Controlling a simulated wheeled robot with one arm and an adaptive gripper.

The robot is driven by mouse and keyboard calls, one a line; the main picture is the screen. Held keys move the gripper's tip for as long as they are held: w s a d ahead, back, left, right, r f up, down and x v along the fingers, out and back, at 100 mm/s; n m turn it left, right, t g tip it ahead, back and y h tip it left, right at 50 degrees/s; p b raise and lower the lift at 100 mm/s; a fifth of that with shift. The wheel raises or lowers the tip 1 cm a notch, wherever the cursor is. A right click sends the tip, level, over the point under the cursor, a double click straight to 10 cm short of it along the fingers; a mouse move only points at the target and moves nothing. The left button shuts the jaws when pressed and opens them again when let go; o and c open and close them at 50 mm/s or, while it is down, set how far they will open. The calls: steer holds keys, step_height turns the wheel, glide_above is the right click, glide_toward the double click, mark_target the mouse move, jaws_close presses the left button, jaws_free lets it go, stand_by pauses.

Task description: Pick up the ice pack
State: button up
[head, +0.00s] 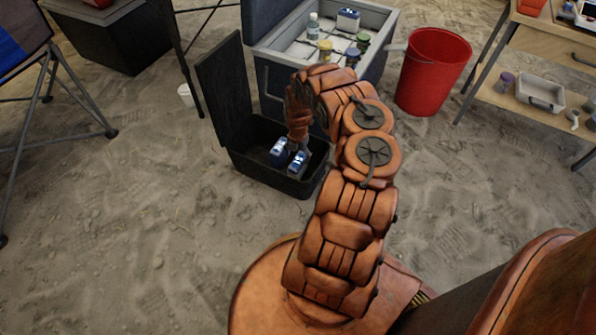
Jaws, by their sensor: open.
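Two blue-and-white blocks that look like ice packs lie in the open black box: a left ice pack (279,148) and a right ice pack (297,161). Another blue-and-white pack (348,19) is in the grey cooler at the back. My gripper (292,150) points down into the black box (262,178), right above the two packs. It is open. Its fingertips are small and partly hidden by my arm, so I cannot tell whether they touch a pack.
The black box's lid (222,88) stands open at the left. The grey cooler (378,62) behind holds a bottle and several jars. A red bucket (432,72) stands to its right, beside a wooden shelf (535,115).

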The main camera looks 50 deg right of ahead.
mark_target(298, 166)
steer(key=shift+d+f+b, duration=0.1)
steer(key=shift+f+b, duration=2.2)
steer(key=shift+f, duration=1.7)
steer(key=shift+r, duration=0.1)
jaws_close()
